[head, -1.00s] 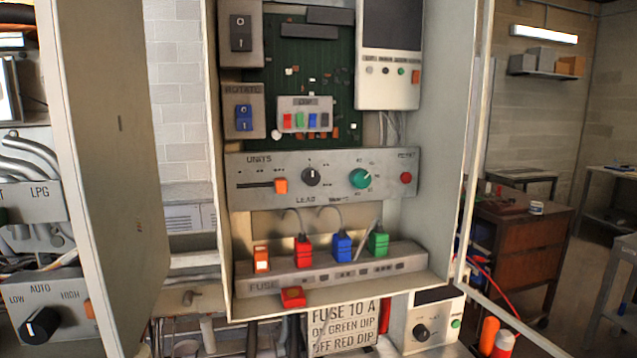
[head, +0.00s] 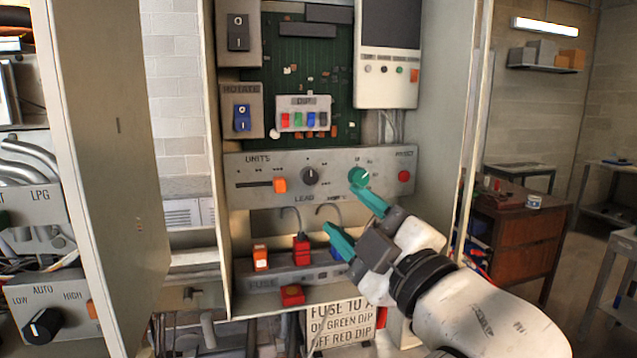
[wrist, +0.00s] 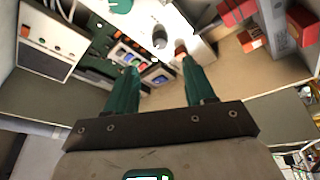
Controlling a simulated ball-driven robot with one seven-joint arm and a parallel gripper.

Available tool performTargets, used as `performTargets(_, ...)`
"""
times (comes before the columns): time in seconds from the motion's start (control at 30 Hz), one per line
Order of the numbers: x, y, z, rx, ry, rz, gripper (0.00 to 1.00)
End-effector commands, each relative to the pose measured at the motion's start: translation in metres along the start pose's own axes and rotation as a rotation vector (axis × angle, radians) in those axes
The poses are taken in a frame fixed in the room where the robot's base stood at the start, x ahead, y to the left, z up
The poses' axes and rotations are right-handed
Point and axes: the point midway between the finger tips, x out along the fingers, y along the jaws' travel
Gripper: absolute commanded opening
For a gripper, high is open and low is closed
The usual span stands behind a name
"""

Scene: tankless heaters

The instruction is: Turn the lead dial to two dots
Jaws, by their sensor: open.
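The lead dial (head: 309,176) is a dark round knob on the grey panel, above the word LEAD. Its light pointer mark looks roughly upward; small dot marks stand around it, too small to count surely. It also shows in the wrist view (wrist: 160,38), beyond and roughly between the fingertips. My gripper (head: 341,209) has two green fingers, spread open and empty. In the head view it is in front of the panel, below and right of the dial, apart from it. The gripper also shows in the wrist view (wrist: 158,66).
The orange slider (head: 280,185) is left of the dial, and the green dial (head: 359,176) right, close to the upper finger. A red button (head: 403,176) is farther right. Below are a red plug (head: 301,250) and the fuse strip (head: 275,281). The cabinet door (head: 110,150) stands open at left.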

Motion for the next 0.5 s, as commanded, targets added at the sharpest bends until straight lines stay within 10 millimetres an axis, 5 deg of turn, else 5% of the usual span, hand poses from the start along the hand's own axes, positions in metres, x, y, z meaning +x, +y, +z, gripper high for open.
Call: performTargets(0.5,0.084,0.002,-0.001,0.001,-0.003,-0.002,0.54)
